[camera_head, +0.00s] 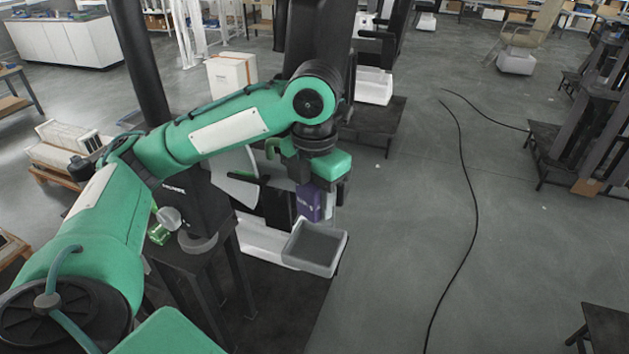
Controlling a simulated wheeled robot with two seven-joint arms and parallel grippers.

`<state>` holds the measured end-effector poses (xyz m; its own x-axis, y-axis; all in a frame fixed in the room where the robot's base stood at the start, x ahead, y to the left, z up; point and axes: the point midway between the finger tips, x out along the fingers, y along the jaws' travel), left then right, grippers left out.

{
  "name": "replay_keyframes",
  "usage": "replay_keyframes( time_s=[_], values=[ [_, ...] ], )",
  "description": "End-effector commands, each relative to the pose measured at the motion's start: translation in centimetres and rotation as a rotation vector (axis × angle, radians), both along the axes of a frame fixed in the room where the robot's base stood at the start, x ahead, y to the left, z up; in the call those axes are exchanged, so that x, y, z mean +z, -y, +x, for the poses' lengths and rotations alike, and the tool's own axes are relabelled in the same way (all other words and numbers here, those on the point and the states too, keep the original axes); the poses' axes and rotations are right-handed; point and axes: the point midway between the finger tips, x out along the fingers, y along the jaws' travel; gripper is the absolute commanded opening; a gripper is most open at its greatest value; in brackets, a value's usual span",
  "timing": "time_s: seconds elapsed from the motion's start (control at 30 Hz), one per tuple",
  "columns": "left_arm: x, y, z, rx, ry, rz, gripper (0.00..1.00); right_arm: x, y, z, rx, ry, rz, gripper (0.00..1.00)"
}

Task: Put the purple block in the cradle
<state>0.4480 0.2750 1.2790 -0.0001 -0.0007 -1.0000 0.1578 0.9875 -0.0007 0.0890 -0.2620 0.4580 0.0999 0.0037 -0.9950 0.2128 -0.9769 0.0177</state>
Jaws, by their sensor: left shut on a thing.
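The purple block (309,203) hangs upright below my left gripper (319,188), which is shut on it. My left arm reaches in from the left, and its links hide part of the scene behind. A grey open-topped bin (341,254), which may be the cradle, is below and close to the block in the picture. The block is above the bin, apart from it. I cannot tell the exact height between them. The bin looks empty. My right gripper is not in view.
A dark stand (187,263) on the left bears a grey round piece and a small green item (158,234). White boxes stand on the floor farther back. A black cable (470,190) runs along the open floor on the right. A dark table corner (608,325) is at the lower right.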

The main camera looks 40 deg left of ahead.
Motion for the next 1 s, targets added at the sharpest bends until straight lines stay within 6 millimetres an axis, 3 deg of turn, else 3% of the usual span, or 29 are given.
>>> replay_keyframes(
  time_s=[0.5,0.77,1.0],
  values=[
    [-5.9,0.0,0.0,0.002,0.001,0.0,0.0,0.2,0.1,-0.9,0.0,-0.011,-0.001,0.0],
    [-7.2,0.0,0.0,0.001,0.002,0.0,0.0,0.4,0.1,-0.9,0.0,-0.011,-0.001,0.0],
    [-9.9,0.0,0.0,0.001,0.0,0.0,0.0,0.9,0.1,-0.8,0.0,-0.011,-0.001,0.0]
  ],
)
